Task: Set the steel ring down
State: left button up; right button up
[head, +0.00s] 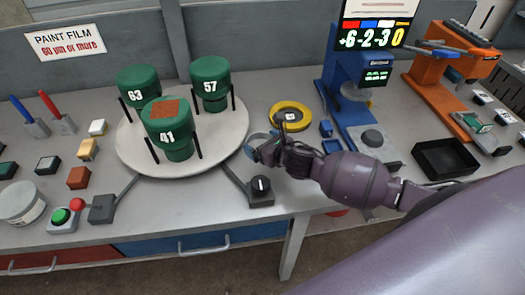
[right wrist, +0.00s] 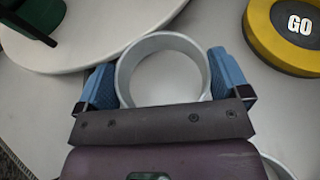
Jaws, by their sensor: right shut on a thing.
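The steel ring (right wrist: 122,80) is a short, pale grey metal band, seen nearly from above in the right wrist view. My right gripper (right wrist: 164,80) is shut on it, with one blue fingertip against each side. In the head view the right gripper (head: 266,150) is low over the grey bench, just right of the white round turntable. The ring shows only in small part there. I cannot tell whether its underside touches the bench. My left gripper is not in view.
The turntable (head: 228,152) carries three green numbered drums. A yellow GO ring gauge (head: 290,112) lies just beyond the gripper. A black knob box (head: 261,191) sits nearer the front edge. A blue gauge stand (head: 345,95) and black tray (head: 445,160) stand to the right.

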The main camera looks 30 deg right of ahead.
jog(key=shift+f, duration=1.55)
jog(key=shift+f+b, duration=0.15)
jog(key=shift+b, duration=0.15)
jog(key=o, duration=0.9)
